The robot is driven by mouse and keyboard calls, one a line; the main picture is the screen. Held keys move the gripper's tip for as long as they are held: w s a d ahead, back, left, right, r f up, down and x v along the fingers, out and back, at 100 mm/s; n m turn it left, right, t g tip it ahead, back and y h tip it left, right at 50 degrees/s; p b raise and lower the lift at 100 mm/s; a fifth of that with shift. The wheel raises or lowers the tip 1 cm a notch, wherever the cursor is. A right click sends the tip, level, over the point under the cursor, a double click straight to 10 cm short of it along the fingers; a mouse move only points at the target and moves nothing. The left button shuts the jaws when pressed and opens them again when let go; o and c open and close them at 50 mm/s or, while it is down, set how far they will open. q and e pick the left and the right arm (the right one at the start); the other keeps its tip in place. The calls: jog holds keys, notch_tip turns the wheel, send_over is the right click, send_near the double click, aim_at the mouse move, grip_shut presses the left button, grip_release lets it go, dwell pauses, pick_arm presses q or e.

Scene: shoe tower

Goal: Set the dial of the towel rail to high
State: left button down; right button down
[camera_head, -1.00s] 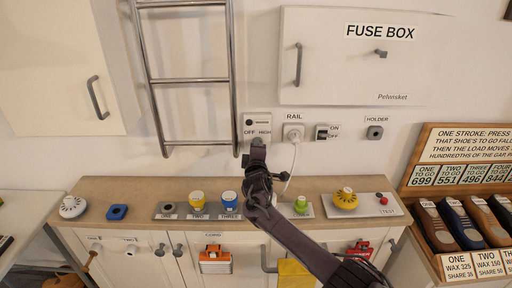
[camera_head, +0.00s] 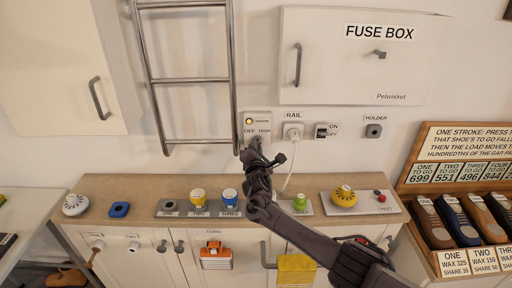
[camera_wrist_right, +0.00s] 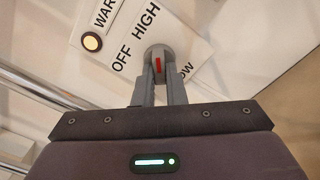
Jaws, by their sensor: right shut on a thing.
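The towel rail's control plate (camera_head: 263,116) is on the wall right of the metal rail (camera_head: 190,80). It carries the words OFF and HIGH and a lit yellowish lamp (camera_head: 249,122). My right gripper (camera_wrist_right: 159,76) is shut on the dial, one finger on each side. In the head view the gripper (camera_head: 254,146) covers most of the dial. My left gripper is not in view.
A plug with a white cable (camera_head: 293,132) sits in the RAIL socket, right of the plate. An ON/OFF switch (camera_head: 321,131) and a holder (camera_head: 373,131) are further right. A wooden counter (camera_head: 150,187) with several knobs and buttons lies below. The fuse box (camera_head: 350,60) hangs above.

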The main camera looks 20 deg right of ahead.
jog(key=shift+f+n, duration=0.15)
jog(key=shift+n, duration=0.35)
jog(key=c, duration=1.5)
grip_release()
jog(key=shift+s, duration=0.1)
jog(key=shift+v, duration=3.8)
